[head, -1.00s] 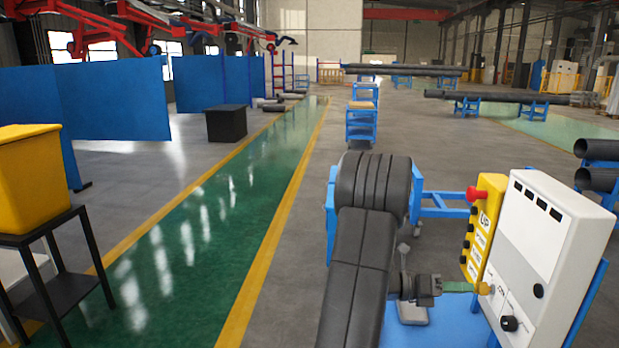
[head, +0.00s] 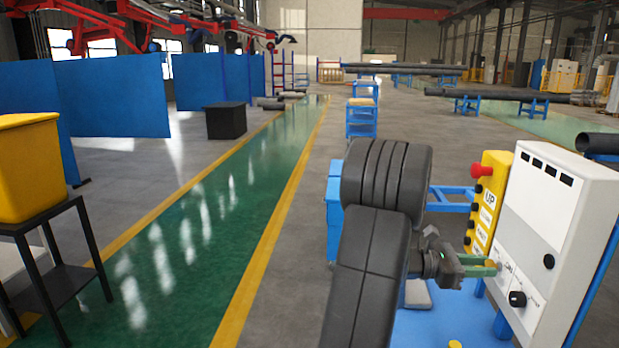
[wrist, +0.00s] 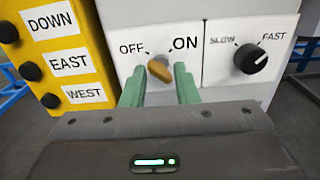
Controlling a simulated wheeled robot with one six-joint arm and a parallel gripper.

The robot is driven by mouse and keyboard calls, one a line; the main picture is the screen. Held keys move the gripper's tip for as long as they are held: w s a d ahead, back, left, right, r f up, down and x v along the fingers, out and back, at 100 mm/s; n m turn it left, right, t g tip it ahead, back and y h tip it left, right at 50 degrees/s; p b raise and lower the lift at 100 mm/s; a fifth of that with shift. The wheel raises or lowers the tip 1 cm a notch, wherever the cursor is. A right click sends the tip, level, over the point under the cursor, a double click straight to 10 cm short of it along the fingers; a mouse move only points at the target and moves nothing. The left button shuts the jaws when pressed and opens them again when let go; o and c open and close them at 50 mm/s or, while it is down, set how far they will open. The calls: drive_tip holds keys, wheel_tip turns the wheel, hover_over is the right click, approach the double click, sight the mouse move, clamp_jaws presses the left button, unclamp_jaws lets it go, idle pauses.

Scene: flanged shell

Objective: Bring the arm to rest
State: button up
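A white control box (head: 555,235) stands at the right in the head view. In the wrist view its front (wrist: 215,40) carries an orange-yellow knob (wrist: 160,71) between the labels OFF and ON, tilted from upper left to lower right. My gripper (head: 492,266) is at this panel with green fingers. In the wrist view my gripper (wrist: 160,78) has one finger on each side of the knob, with a visible gap to it. It looks open and holds nothing. The fingertips' exact depth against the panel is hard to tell.
A yellow button box (head: 487,205) with a red button is left of the panel, close to my gripper. A black SLOW–FAST dial (wrist: 255,58) is right of the knob. A blue cart (head: 361,117) stands behind. The green walkway (head: 205,210) on the left is clear.

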drive_tip(key=m+b, duration=0.3)
drive_tip(key=m, duration=0.5)
idle(0.5)
